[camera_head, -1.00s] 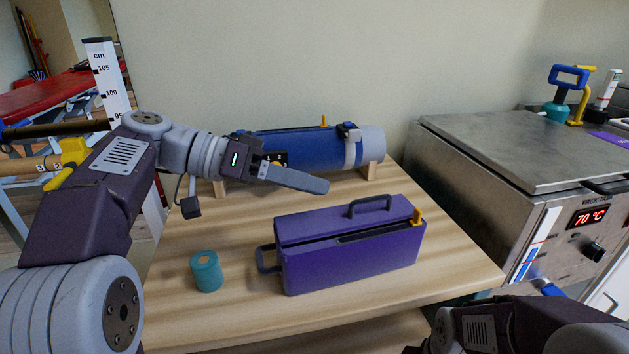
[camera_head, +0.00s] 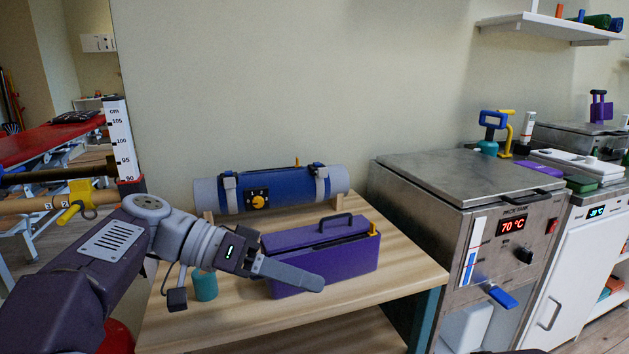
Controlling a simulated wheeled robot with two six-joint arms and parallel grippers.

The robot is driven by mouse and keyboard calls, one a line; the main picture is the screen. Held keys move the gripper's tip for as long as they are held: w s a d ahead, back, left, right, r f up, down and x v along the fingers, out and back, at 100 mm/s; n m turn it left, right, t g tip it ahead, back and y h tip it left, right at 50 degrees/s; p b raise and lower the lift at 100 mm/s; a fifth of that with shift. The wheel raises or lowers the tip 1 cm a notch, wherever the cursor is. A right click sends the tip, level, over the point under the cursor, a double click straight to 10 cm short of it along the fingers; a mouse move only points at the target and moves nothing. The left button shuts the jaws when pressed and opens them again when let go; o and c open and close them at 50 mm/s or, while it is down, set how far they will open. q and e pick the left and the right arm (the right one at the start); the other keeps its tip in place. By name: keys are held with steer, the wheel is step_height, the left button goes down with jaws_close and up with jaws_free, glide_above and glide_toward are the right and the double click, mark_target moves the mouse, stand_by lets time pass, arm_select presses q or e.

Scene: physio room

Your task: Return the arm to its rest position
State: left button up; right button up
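My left arm comes in from the left. Its gripper (camera_head: 312,281) points right, in front of the purple box's lower left side in the picture. I see its fingers edge-on as one grey shape, so I cannot tell whether they are open or shut. Nothing shows in its grasp. The purple box (camera_head: 350,256) with a dark top handle stands on the wooden table (camera_head: 405,270). A teal cylinder (camera_head: 205,286) stands left of it, partly hidden by my wrist. My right gripper is not in view.
A blue roll (camera_head: 290,188) with grey straps lies at the table's back by the wall. A steel heated unit (camera_head: 450,180) reading 70 °C stands to the right. A white height scale (camera_head: 121,140) and a red treatment bench (camera_head: 45,142) are at the left.

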arm_select(q)
steer(key=s+f+n+g+y, duration=0.1)
steer(key=s+f+n+y, duration=0.25)
steer(key=f, duration=0.95)
steer(key=s+a+f+n+y, duration=0.2)
steer(key=s+a+f+y, duration=0.25)
steer(key=a+f, duration=0.5)
steer(key=s+a+f+n+y, duration=0.3)
steer(key=a+f+y, duration=0.25)
steer(key=f, duration=0.65)
step_height(320, 180, up, 38)
steer(key=w+a+n+t+p, duration=0.1)
steer(key=w+t+p, duration=0.1)
steer(key=p, duration=3.7)
steer(key=shift+w+r, duration=0.15)
steer(key=shift+w, duration=0.2)
